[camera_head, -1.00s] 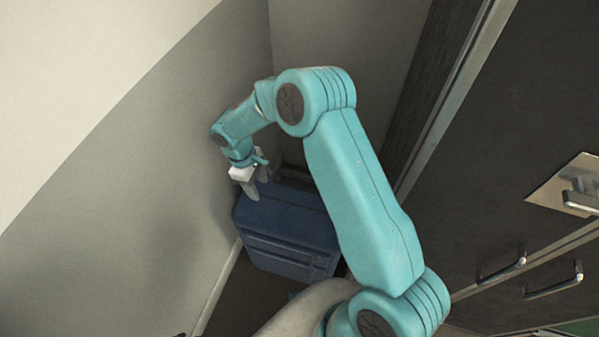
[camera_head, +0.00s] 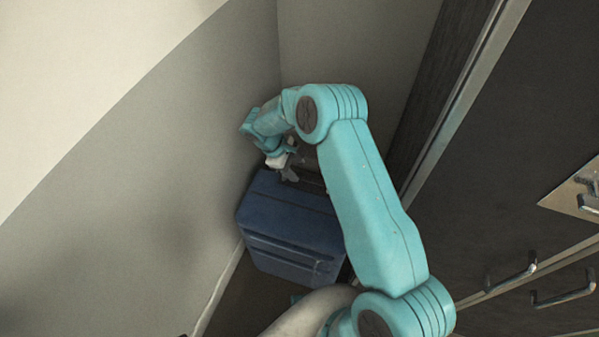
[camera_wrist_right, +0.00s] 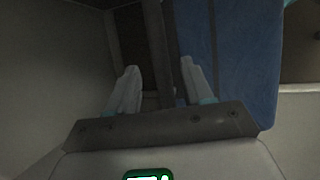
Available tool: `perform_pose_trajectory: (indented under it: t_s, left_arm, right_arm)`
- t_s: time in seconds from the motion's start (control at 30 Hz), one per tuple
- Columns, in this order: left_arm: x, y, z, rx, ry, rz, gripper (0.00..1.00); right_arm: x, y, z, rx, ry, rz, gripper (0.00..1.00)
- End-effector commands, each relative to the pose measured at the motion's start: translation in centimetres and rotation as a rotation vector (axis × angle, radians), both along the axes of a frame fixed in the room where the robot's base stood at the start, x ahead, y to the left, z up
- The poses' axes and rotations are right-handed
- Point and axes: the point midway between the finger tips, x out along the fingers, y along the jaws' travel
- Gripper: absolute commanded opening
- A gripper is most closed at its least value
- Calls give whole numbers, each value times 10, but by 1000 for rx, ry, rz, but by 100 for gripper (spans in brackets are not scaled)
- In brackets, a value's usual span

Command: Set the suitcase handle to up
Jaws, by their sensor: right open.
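The blue suitcase (camera_head: 290,228) stands on the floor in the corner, by the grey wall. It also shows along the right of the right wrist view (camera_wrist_right: 240,45). A dark grey bar (camera_wrist_right: 158,40), which looks like its handle, runs alongside the blue shell in the wrist view. My right gripper (camera_head: 290,174) is at the far top edge of the suitcase. Its fingers (camera_wrist_right: 160,68) are open, one on each side of the bar, with gaps showing. How far the handle is raised is unclear. My left gripper is not in view.
A grey wall (camera_head: 180,150) is close on the left of the suitcase. A dark cabinet (camera_head: 500,150) with metal handles (camera_head: 512,278) stands on the right. My right arm spans the space between them. A strip of dark floor shows near the suitcase.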

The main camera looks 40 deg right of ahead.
Motion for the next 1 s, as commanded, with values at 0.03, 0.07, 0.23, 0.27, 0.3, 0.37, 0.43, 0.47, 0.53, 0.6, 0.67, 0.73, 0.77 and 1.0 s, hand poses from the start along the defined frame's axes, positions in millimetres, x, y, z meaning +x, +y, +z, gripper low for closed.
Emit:
perform_pose_trajectory:
  t_s: [0.03, 0.07, 0.23, 0.27, 0.3, 0.37, 0.43, 0.47, 0.53, 0.6, 0.67, 0.73, 0.77, 1.0]
  left_arm:
    - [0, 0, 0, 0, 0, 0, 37]
    - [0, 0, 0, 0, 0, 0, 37]
    - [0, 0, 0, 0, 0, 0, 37]
    - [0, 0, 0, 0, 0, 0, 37]
    - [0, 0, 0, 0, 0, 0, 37]
    - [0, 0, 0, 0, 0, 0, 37]
    - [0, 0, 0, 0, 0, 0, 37]
    - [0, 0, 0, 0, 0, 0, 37]
    - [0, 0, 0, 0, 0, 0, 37]
    - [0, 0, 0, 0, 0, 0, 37]
    - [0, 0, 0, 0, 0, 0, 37]
    - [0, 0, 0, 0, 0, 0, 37]
    - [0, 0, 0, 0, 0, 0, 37]
    - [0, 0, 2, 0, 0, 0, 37]
  right_arm:
    - [-3, -3, -9, 2, 3, -1, 51]
    - [-4, -4, -13, 2, 3, -1, 51]
    - [-8, -11, -29, 1, 0, 0, 51]
    - [-8, -11, -30, 1, 0, 0, 51]
    - [-9, -12, -32, 1, 0, 0, 51]
    - [-9, -12, -33, 1, 0, 0, 51]
    - [-9, -12, -33, 0, -1, 0, 51]
    - [-9, -12, -33, 0, -1, 0, 51]
    - [-9, -12, -33, 0, -1, 0, 51]
    - [-9, -12, -33, 0, -1, 0, 41]
    - [-9, -12, -33, 0, -1, 0, 21]
    - [-9, -12, -33, 0, -1, 0, 0]
    - [-9, -12, -33, 0, -1, 0, 0]
    - [-9, -12, -26, 0, -1, 0, 0]
